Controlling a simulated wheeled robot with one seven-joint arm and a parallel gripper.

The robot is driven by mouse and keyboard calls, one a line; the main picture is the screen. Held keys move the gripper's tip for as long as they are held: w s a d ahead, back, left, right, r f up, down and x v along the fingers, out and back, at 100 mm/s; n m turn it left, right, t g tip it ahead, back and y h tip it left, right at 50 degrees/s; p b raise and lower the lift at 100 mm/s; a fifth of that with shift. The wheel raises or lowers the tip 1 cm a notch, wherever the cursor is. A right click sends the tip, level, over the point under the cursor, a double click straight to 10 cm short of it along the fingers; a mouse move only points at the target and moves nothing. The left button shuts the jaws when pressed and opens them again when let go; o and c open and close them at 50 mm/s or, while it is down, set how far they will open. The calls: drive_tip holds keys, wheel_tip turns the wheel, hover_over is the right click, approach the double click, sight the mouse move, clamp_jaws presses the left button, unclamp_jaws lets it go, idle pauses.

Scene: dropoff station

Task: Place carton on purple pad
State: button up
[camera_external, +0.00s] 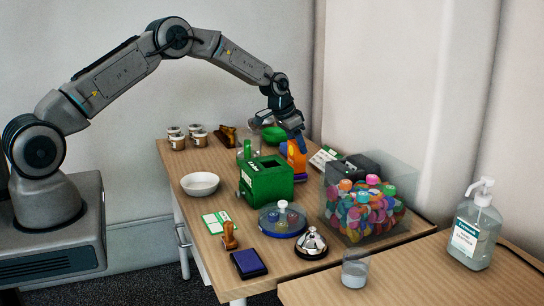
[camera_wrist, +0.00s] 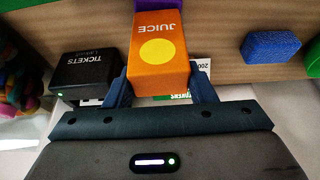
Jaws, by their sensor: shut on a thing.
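The orange juice carton (camera_wrist: 158,55), with a yellow circle and the word JUICE, is between the two fingers of my gripper (camera_wrist: 161,90) in the wrist view. My gripper is shut on it. In the external view the carton (camera_external: 296,158) shows at the back of the table, partly hidden by the green box, with my gripper (camera_external: 294,136) above it. A purple patch (camera_wrist: 153,3) shows just beyond the carton in the wrist view. A dark-cased pad with a blue-violet top (camera_external: 249,262) lies at the table's front. I cannot tell whether the carton touches the table.
A green box (camera_external: 266,180) stands in front of the carton. A clear bin of colourful lids (camera_external: 368,205) is to the right. A black TICKETS box (camera_wrist: 88,72) and a blue sponge (camera_wrist: 271,47) flank the carton. A stamp (camera_external: 229,237) and bell (camera_external: 311,242) stand near the front pad.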

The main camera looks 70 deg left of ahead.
drive_tip(key=o, duration=0.5)
drive_tip(key=shift+f, duration=0.2)
drive_tip(key=o, duration=0.4)
drive_tip(key=shift+r, duration=0.1)
drive_tip(key=shift+o, duration=0.2)
drive_tip(key=shift+r, duration=0.1)
